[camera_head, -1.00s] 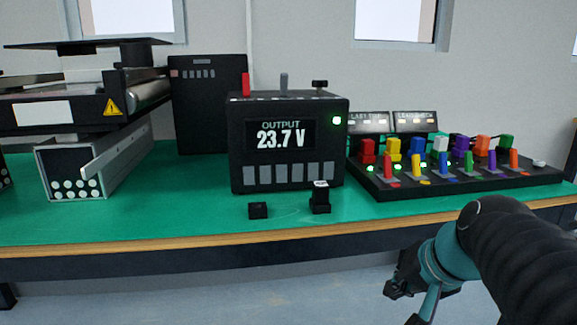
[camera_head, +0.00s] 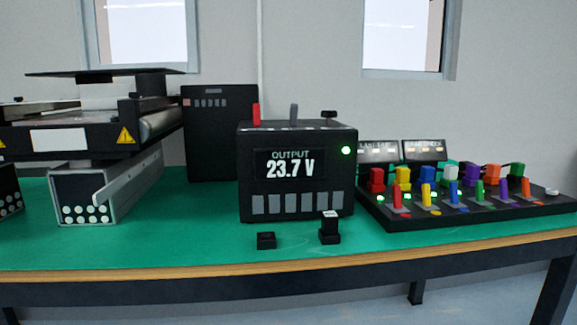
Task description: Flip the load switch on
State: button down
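A black power supply box (camera_head: 247,180) stands on the bench in the middle, its display reading OUTPUT 23.7 V and a green light lit at its upper right. On its top are a red lever (camera_head: 256,115), a grey lever (camera_head: 293,113) and a black knob (camera_head: 329,115). On the bench in front are a low black block (camera_head: 266,241) and a taller black piece (camera_head: 330,235) with a white marked top. No readable label shows which of these is the load switch. My gripper is out of view.
A black panel of coloured blocks and levers (camera_head: 475,217), some with green lights, lies at the right. A conveyor (camera_head: 100,140) stands at the left and a dark cabinet (camera_head: 215,140) behind. The green bench front (camera_head: 180,255) is clear.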

aim_at(293, 107)
jog(key=u, duration=0.2)
jog(key=k, duration=0.55)
jog(key=u, duration=0.6)
jog(key=k, duration=0.8)
jog(key=u, duration=0.85)
jog(key=i, duration=1.35)
jog(key=z, duration=0.5)
jog(key=i, duration=0.45)
jog(key=z, duration=0.4)
